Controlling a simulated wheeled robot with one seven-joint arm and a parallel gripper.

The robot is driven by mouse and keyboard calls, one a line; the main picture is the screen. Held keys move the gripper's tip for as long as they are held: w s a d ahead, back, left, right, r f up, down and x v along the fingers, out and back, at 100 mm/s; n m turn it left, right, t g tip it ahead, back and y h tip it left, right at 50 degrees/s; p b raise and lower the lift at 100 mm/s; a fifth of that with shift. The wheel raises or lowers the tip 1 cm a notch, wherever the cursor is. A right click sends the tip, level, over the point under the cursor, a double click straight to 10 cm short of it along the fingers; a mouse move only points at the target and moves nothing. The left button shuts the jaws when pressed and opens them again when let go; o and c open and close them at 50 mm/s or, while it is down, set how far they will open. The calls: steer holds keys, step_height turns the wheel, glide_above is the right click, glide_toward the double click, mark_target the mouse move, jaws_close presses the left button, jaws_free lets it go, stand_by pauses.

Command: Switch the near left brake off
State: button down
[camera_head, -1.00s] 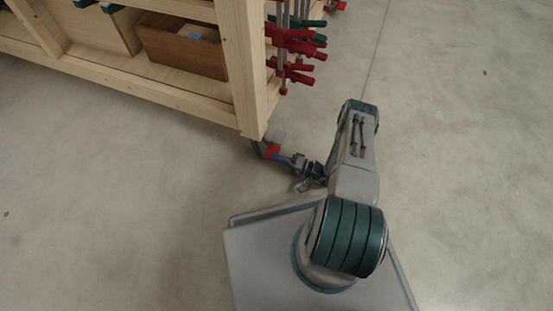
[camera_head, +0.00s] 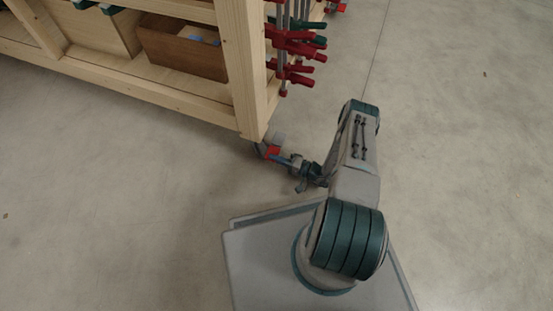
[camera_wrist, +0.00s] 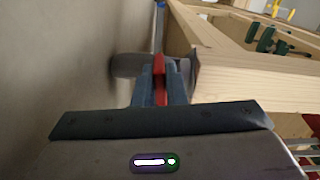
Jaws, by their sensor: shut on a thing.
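The red brake pedal (camera_head: 272,152) sits on the caster under the near corner post of the wooden workbench (camera_head: 248,100). My gripper (camera_head: 286,160) reaches in from the right at floor height and meets the pedal. In the wrist view the red pedal (camera_wrist: 158,66) lies between the two blue-grey fingers of my gripper (camera_wrist: 157,84), which are shut on it. The grey caster wheel (camera_wrist: 127,65) shows behind the fingers, partly hidden. How far the pedal is tilted cannot be told.
Red-handled clamps (camera_head: 292,42) hang on the bench's right side above my arm. A brown wooden box (camera_head: 180,46) stands on the lower shelf. The concrete floor (camera_head: 120,190) around the bench is clear.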

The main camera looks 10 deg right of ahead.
steer(key=shift+w+d+r+m, duration=0.1)
steer(key=shift+r+m, duration=0.45)
steer(key=shift+m, duration=0.65)
steer(key=shift+d+r+m, duration=0.1)
steer(key=shift+r+m, duration=0.4)
steer(key=shift+m, duration=0.7)
steer(key=c, duration=1.5)
jaws_free()
steer(key=p+v, duration=0.4)
steer(key=v, duration=0.9)
steer(key=shift+s+d, duration=0.3)
